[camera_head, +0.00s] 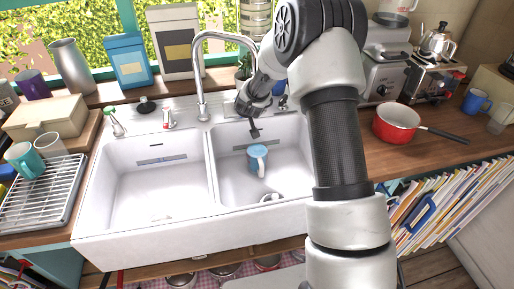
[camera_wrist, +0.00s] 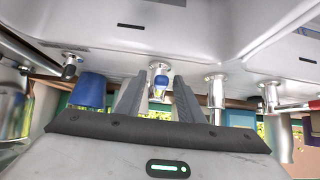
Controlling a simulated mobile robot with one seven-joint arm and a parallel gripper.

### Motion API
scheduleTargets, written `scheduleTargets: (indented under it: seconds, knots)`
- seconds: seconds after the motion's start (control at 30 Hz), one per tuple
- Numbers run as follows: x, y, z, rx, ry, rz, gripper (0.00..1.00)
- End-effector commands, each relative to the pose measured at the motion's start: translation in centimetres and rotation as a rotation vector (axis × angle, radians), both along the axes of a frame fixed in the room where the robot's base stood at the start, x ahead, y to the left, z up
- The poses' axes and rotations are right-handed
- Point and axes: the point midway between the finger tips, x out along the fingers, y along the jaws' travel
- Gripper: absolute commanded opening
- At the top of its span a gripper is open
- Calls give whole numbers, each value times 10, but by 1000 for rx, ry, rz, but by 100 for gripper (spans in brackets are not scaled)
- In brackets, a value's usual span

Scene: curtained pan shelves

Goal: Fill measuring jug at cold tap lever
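A light blue jug (camera_head: 257,160) stands upright in the right sink basin, below my gripper; its round top faces the camera, and I cannot tell whether it holds water. My gripper (camera_head: 254,132) reaches down over the back of that basin. In the wrist view my gripper (camera_wrist: 162,80) is open, its two fingers apart. A blue-marked tap lever (camera_wrist: 160,76) shows in the gap between the fingertips; I cannot tell whether they touch it. This lever is hidden behind my arm in the head view. The curved tap spout (camera_head: 203,85) rises left of my gripper.
The left basin (camera_head: 155,190) is empty. A red saucepan (camera_head: 396,123) sits on the right counter. A dish rack (camera_head: 45,195) stands at left. A blue cup (camera_wrist: 89,90) is near my fingers.

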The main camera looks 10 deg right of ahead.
Motion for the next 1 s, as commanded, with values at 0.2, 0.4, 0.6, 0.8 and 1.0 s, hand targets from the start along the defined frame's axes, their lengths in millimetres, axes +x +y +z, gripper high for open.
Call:
scheduleTargets:
  seconds: [0.2,0.4,0.6,0.8,1.0]
  knots:
    - [-6,0,7,0,-1,0,34]
    - [-12,0,11,-1,-1,0,34]
    - [-13,0,12,-1,-1,1,34]
    - [-14,0,14,-1,-1,1,34]
    - [-28,0,26,-1,-2,1,34]
